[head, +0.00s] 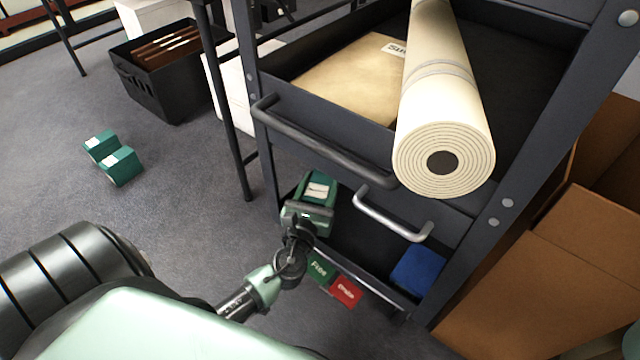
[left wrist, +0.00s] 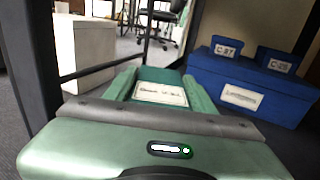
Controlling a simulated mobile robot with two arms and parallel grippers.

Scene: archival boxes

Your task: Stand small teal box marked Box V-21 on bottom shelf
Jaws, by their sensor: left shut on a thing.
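The small teal box (head: 319,188) with a white label is at the left end of the cart's bottom shelf (head: 352,240). My left gripper (head: 306,209) is shut on it from the front. In the left wrist view the teal box (left wrist: 160,75) sits between my left fingers. Its label faces me, but the writing is too blurred to read. I cannot tell whether its base touches the shelf. My right gripper is not in view.
A blue box (head: 418,268) is at the shelf's right end. Above are handles, a rolled mat (head: 440,100) and a tan folder (head: 350,80). Two teal boxes (head: 121,168) lie on the floor left. Cardboard boxes (head: 545,280) stand right.

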